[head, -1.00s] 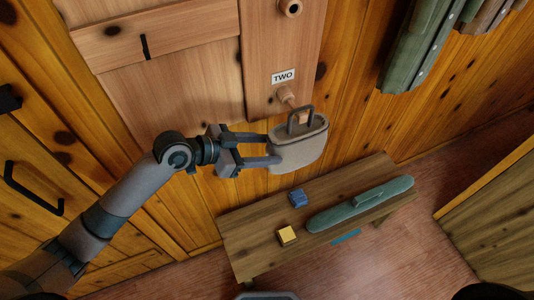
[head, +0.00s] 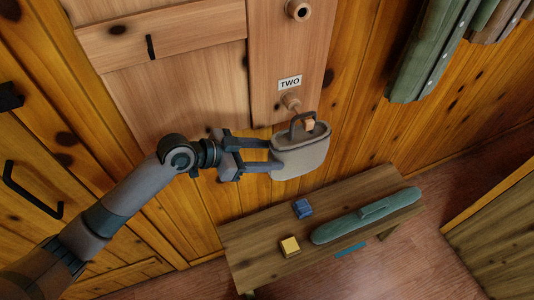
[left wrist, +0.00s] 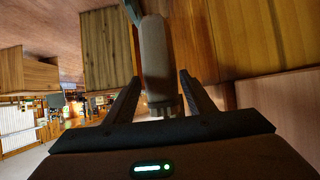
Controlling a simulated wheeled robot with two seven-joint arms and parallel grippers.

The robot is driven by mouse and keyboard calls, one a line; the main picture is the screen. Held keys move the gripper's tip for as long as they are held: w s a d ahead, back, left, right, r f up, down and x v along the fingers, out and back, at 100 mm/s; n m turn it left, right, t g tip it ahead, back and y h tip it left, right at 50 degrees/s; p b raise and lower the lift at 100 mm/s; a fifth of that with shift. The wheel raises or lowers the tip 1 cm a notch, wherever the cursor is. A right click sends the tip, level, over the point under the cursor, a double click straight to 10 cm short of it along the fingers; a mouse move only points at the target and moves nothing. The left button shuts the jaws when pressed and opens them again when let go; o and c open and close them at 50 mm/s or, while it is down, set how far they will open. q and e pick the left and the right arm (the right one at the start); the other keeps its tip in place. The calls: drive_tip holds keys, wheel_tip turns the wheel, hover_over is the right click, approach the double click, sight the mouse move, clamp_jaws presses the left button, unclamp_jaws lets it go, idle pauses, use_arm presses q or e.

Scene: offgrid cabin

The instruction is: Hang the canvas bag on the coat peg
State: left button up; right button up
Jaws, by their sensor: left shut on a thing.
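The grey canvas bag (head: 300,158) hangs upright with its dark handle loop (head: 293,124) up, in front of the wooden board. My left gripper (head: 270,154) is shut on the bag's left side. In the left wrist view the bag (left wrist: 156,55) stands between the two fingers. The wooden coat peg (head: 290,102) sticks out below the "TWO" label (head: 290,83). Its knob end (head: 309,125) shows inside the handle loop; whether the loop is around the peg or only lines up with it, I cannot tell. My right gripper is not in view.
Another peg (head: 299,10) is higher on the board. Below is a wooden bench (head: 255,232) with a blue block (head: 302,208), a yellow block (head: 290,246) and a long green thing (head: 368,214). Green coats (head: 425,55) hang at the upper right.

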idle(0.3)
use_arm(q)
drive_tip(key=o, duration=1.5)
drive_tip(key=shift+c, duration=0.2)
drive_tip(key=shift+a, duration=0.1)
drive_tip(key=b+v, duration=0.5)
drive_tip(key=v, duration=1.2)
drive_tip(key=shift+s, duration=0.15)
